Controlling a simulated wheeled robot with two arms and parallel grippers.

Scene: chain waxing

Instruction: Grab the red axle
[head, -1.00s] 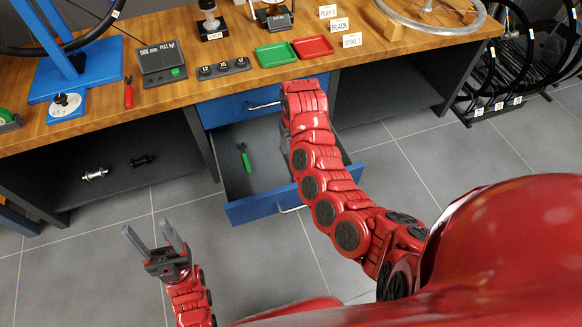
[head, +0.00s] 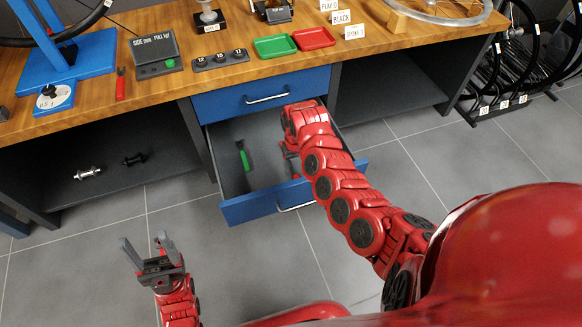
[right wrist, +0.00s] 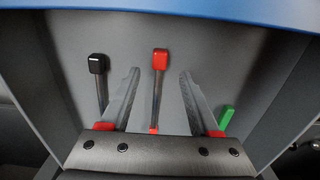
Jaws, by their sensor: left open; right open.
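The red axle (right wrist: 158,80), a dark rod with a red square cap, lies in the open drawer (head: 258,205). In the right wrist view it is between the two fingers of my right gripper (right wrist: 160,84), with a gap on each side. That gripper is open and holds nothing. My left gripper (head: 143,240) is open and empty, low in front of the bench, away from the drawer.
A black-capped rod (right wrist: 98,75) and a green-ended item (right wrist: 226,117) lie on either side of the red axle. Drawer walls and the blue panel (right wrist: 170,10) bound the space. Above, the bench holds a green tray (head: 277,46) and a red tray (head: 314,38).

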